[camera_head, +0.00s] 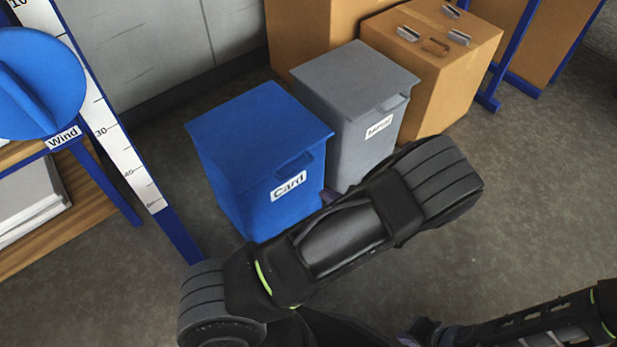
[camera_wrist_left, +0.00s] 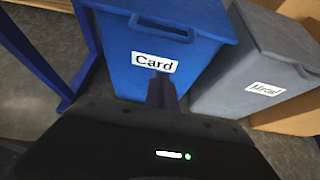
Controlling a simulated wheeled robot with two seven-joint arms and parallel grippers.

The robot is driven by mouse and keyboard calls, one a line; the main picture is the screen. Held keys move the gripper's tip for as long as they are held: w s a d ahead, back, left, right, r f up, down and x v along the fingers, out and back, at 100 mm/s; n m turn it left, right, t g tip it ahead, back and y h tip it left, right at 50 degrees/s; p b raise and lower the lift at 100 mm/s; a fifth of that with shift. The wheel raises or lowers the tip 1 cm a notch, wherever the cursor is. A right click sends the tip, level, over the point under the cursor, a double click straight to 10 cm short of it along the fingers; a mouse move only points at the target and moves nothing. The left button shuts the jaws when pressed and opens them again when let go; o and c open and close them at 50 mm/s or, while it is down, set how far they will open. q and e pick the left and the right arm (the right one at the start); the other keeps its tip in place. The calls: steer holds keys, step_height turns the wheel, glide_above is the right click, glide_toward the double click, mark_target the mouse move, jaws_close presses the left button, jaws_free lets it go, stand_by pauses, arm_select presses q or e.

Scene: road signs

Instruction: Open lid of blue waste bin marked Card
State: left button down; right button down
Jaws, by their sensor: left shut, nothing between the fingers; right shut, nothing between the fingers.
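The blue bin marked Card (camera_head: 250,215) stands on the floor with its flat lid (camera_head: 255,120) down. A recessed handle (camera_head: 294,164) sits at the lid's front edge, above the white Card label (camera_head: 288,186). In the left wrist view the blue bin (camera_wrist_left: 195,75), its label and the lid handle (camera_wrist_left: 160,27) show ahead. My left gripper (camera_wrist_left: 162,92) is shut and empty, its fingers appearing just below the label; in the head view its fingertips (camera_head: 331,196) are mostly hidden behind my arm. My right gripper (camera_head: 422,329) is shut and empty at the bottom.
A grey bin (camera_head: 352,110) stands close on the right, and it also shows in the wrist view (camera_wrist_left: 255,60). Cardboard boxes (camera_head: 455,75) stand behind it. A blue-framed shelf with a ruler (camera_head: 125,150) and a blue disc (camera_head: 40,85) is at the left.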

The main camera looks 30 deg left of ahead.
arm_select(q)
steer(key=b+x, duration=0.2)
steer(key=x, duration=0.8)
steer(key=r, duration=0.4)
steer(key=shift+a, duration=0.4)
steer(key=shift+w+r, duration=0.1)
